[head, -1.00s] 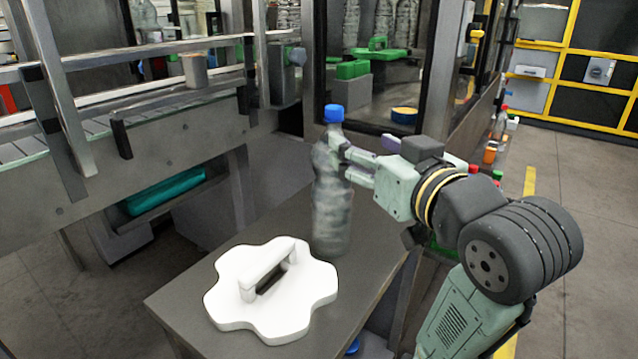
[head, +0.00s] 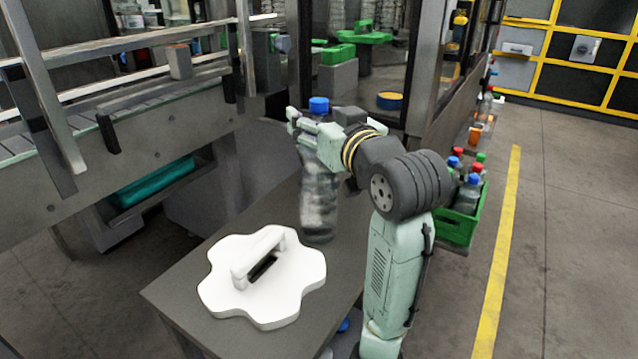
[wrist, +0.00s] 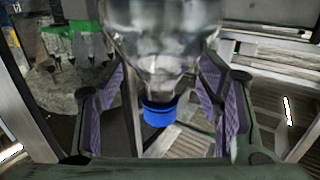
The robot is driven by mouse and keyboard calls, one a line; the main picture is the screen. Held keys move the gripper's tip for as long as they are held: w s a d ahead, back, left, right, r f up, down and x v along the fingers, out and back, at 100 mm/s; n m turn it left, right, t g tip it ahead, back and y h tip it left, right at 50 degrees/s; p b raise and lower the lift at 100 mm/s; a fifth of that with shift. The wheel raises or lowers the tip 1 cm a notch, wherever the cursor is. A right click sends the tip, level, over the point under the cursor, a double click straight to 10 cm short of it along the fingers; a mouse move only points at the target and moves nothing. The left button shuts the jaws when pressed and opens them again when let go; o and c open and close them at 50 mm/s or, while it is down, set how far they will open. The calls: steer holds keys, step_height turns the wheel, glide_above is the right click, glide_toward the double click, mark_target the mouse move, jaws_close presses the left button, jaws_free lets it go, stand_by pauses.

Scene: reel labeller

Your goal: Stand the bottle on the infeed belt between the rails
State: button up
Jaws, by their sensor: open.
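A clear bottle with a blue cap (head: 319,196) stands upright on the dark table, behind a white lobed plate. My gripper (head: 307,130) is around its upper part, just below the cap. In the wrist view the bottle (wrist: 160,30) lies between the two purple-padded fingers (wrist: 168,110), with a gap visible on either side, so the fingers are open. The infeed belt (head: 150,103) runs along the machine at upper left, above table height. Metal rails (head: 120,88) run along it. The part of the bottle's neck behind the fingers is hidden.
The white lobed plate with a handle (head: 295,292) lies on the table (head: 190,318) in front of the bottle. Upright metal posts (head: 45,100) stand at the belt's near side. A green crate of bottles (head: 455,228) is at right. Floor beyond it is clear.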

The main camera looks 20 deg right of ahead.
steer(key=shift+c, duration=0.2)
jaws_close()
stand_by(0.6)
